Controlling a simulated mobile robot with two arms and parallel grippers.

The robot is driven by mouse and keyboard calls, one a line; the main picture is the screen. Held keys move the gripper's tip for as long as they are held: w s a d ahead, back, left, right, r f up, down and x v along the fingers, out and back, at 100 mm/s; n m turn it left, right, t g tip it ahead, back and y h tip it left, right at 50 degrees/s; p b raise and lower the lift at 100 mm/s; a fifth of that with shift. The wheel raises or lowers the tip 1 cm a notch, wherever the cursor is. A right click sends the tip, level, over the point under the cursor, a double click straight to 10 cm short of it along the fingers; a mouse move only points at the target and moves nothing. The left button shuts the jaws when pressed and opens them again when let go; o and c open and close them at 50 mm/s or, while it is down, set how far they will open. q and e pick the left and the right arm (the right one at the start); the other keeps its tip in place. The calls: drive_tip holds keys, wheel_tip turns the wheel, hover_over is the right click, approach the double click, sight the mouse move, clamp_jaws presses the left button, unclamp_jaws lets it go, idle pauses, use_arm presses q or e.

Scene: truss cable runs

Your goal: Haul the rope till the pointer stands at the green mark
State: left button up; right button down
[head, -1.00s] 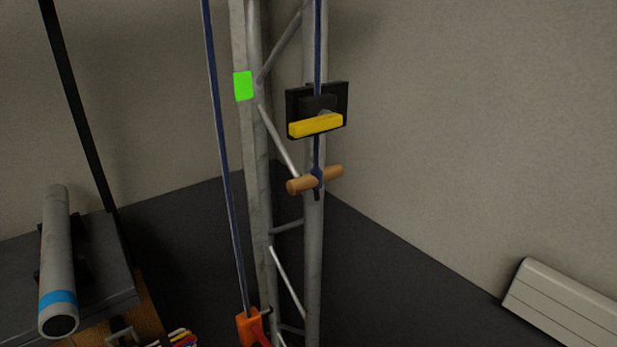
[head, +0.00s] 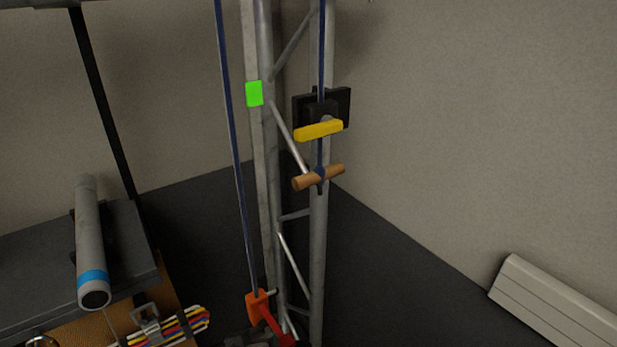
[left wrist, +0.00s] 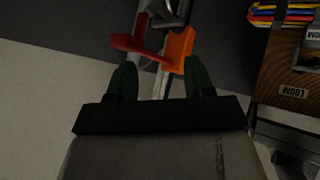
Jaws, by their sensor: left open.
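A green mark (head: 254,93) is on the truss's left leg. An orange block (head: 257,308) with a red arm, apparently the pointer, sits far below it at the foot of the blue left rope (head: 237,150). On the right leg, a black fixture with a yellow lever (head: 318,131) has the blue rope running through it. A wooden handle (head: 318,178) is tied to the rope's end just below. In the left wrist view my left gripper (left wrist: 160,78) is open, with the orange block (left wrist: 178,48) and red arm ahead between its fingers; contact cannot be told. My right gripper is out of view.
A grey pipe with a blue band (head: 90,245) lies on a dark case at left. Bundled coloured cables (head: 175,327) are at bottom left. A pale ribbed box (head: 550,300) is at lower right. The floor right of the truss looks clear.

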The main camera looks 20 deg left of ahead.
use_arm(q)
drive_tip(key=w+d+r+n+t, duration=0.1)
drive_tip(key=w+r+n+t, duration=0.4)
drive_tip(key=w+r, duration=0.25)
drive_tip(key=n+t+y, duration=0.1)
drive_tip(key=n+t, duration=0.4)
drive_tip(key=n, duration=0.1)
approach(305, 186)
drive_tip(key=w, duration=0.2)
drive_tip(key=w+p, duration=0.1)
drive_tip(key=w, duration=0.1)
drive_tip(key=w+r+p, duration=0.1)
drive_tip(key=w+p, duration=0.1)
drive_tip(key=w, duration=0.1)
drive_tip(key=w+a+p, duration=0.1)
drive_tip(key=w, duration=0.2)
drive_tip(key=shift+w+r+p, duration=0.2)
drive_tip(key=shift+r+p, duration=0.1)
drive_tip(key=shift+w, duration=0.7)
clamp_jaws()
